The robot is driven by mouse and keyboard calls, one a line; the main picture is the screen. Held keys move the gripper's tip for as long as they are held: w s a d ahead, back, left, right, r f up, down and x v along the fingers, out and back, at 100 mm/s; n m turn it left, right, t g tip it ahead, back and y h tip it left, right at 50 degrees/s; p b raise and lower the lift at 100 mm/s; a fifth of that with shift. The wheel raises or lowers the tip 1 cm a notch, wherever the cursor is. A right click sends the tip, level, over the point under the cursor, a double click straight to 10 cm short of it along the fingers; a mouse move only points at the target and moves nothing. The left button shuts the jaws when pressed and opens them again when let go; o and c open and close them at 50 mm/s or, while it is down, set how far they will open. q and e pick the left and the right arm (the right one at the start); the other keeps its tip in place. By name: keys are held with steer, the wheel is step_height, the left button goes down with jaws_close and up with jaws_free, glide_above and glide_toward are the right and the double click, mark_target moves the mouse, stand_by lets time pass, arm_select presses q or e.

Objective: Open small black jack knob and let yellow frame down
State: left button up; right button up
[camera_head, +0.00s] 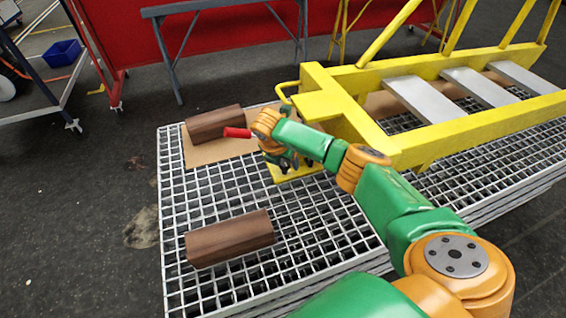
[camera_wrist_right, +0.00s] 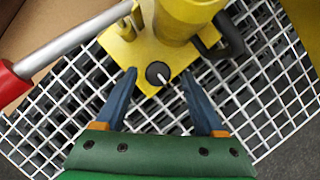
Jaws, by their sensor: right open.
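The yellow frame (camera_head: 450,125) lies along the right of the head view, over the metal grating. The small black jack knob (camera_wrist_right: 157,73) sits on the edge of the yellow jack base (camera_wrist_right: 145,50), with a thin light pin sticking out. My right gripper (camera_wrist_right: 158,76) is open, its two blue fingers on either side of the knob, with gaps showing. In the head view my right gripper (camera_head: 288,162) is at the jack, partly hidden by its own wrist, and the knob is hidden. The jack's red handle (camera_head: 237,132) points left; its grey lever (camera_wrist_right: 75,37) crosses the wrist view. My left gripper is not in view.
Two brown wooden blocks (camera_head: 214,123) (camera_head: 230,239) lie on the grating (camera_head: 180,290), the farther one on a cardboard sheet (camera_head: 200,157). The grating between the blocks is clear. A grey trestle (camera_head: 225,5) and red panel stand behind.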

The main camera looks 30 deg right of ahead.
steer(key=shift+x, duration=0.8)
steer(key=shift+a+r, duration=0.1)
jaws_close()
